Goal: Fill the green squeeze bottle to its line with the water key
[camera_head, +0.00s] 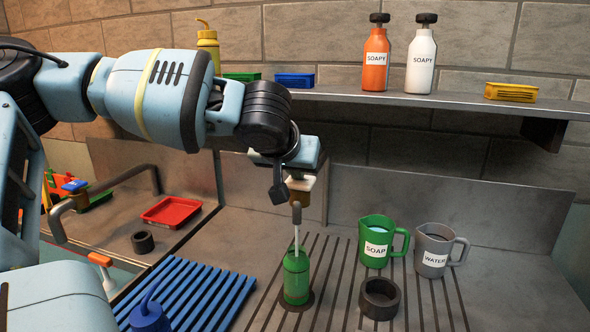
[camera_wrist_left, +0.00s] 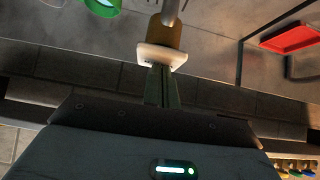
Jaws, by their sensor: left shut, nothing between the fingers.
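The green squeeze bottle (camera_head: 296,278) stands upright on the slatted drain area, under a grey spout (camera_head: 296,212). A thin pale line, like a water stream, runs from the spout to the bottle's top. The bottle's fill line and level are too small to make out. The white key (camera_head: 301,181) sits on a brass body above the spout; it also shows in the left wrist view (camera_wrist_left: 161,57). My left gripper (camera_wrist_left: 161,84) is shut and empty, its fingertips at the white key, seemingly touching it. In the head view my arm partly hides the key. My right gripper is out of view.
A green SOAP mug (camera_head: 375,240), a grey WATER mug (camera_head: 434,250) and a dark ring (camera_head: 380,298) stand to the right. A blue rack (camera_head: 190,292) and blue bottle (camera_head: 149,317) are front left. A shelf (camera_head: 450,101) above holds bottles and sponges. A red tray (camera_head: 171,211) lies left.

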